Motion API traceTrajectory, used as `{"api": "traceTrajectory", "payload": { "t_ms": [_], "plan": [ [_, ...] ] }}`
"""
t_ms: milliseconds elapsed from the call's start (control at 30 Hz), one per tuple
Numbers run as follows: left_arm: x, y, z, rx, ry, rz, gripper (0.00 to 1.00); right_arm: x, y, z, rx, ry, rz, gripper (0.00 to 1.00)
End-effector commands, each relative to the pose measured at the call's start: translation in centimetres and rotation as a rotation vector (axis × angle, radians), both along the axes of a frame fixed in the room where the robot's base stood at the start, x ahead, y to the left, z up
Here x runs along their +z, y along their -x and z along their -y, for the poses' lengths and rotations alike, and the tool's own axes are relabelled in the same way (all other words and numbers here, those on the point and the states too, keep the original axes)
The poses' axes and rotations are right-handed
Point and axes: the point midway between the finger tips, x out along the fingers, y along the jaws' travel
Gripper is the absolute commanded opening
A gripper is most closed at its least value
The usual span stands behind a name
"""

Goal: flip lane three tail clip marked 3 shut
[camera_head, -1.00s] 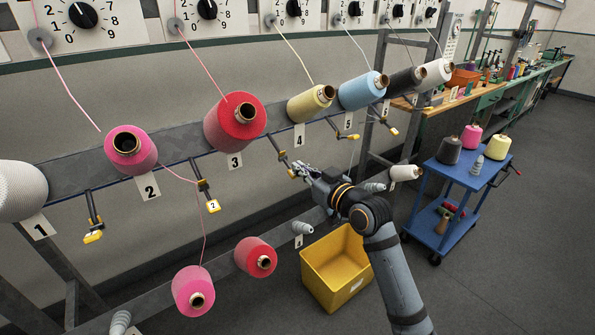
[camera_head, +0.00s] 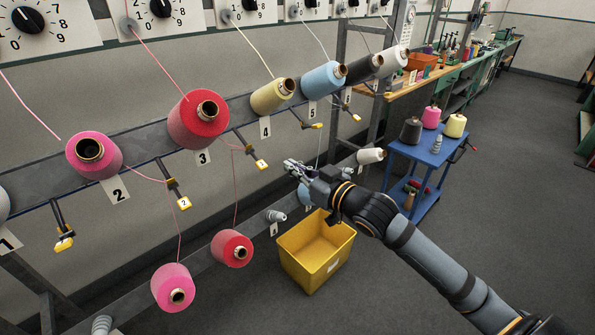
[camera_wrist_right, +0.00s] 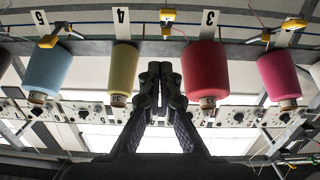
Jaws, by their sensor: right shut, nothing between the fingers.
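The lane three tail clip (camera_head: 260,164) hangs from a dark arm on the rail between the 3 and 4 plates. It is yellow with a small white label and looks like the clip marked 2 (camera_head: 183,202). A red thread runs near it from the red cone (camera_head: 198,120). The clip also shows in the wrist view (camera_wrist_right: 167,16), beyond my fingers. My right gripper (camera_head: 289,164) is shut and empty, just right of the clip and apart from it in the head view. Its closed fingers show in the wrist view (camera_wrist_right: 160,70). My left gripper is not in view.
Other yellow clips hang along the rail, including the lane four clip (camera_head: 311,125). Lower cones in pink (camera_head: 172,287) and red (camera_head: 232,248) sit below. A yellow bin (camera_head: 316,250) stands on the floor. A blue cart (camera_head: 428,150) is at right; the floor there is clear.

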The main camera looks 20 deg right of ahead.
Motion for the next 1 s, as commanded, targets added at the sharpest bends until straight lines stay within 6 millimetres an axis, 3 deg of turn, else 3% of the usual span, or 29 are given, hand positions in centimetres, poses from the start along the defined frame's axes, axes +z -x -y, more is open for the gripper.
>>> {"api": "traceTrajectory", "payload": {
  "t_ms": [300, 800, 900, 967, 1000],
  "plan": [
    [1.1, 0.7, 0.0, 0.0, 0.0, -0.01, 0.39, 0.0, 1.5, 0.0, 0.018, 0.0, 0.001, 0.0],
    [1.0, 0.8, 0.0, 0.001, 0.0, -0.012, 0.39, -0.1, 1.5, 0.2, 0.015, -0.003, 0.0, 0.0],
    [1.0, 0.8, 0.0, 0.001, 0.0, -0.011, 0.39, -1.9, 0.5, 1.8, -0.026, 0.001, -0.022, 0.0],
    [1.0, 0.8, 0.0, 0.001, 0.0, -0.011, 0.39, -4.3, -0.6, 4.1, -0.077, 0.006, -0.052, 0.0],
    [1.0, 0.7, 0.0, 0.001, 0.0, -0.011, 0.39, -6.6, -1.4, 6.0, -0.12, 0.012, -0.08, 0.0]
  ]
}}
